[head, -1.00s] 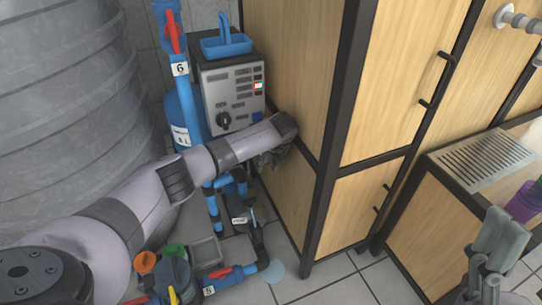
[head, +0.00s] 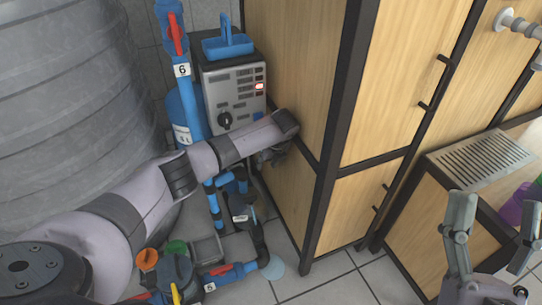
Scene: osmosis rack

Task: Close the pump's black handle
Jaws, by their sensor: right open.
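A small black handle (head: 238,203) shows among the blue and black pipes below my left forearm, beside a small white label (head: 241,219) too small to read surely. My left arm reaches across from the left. Only a dark bit of my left gripper (head: 270,156) shows under its wrist, against the cabinet side, so its fingers are hidden. It is above and to the right of the black handle. My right gripper (head: 494,232) is at the bottom right, open and empty, fingers pointing up, far from the handle.
A grey control box (head: 235,92) with a black knob and a blue tray on top stands behind my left arm. A wooden cabinet (head: 275,75) closes off the right. A large grey tank (head: 70,110) fills the left. Red-handled valves (head: 173,35) sit on blue pipes.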

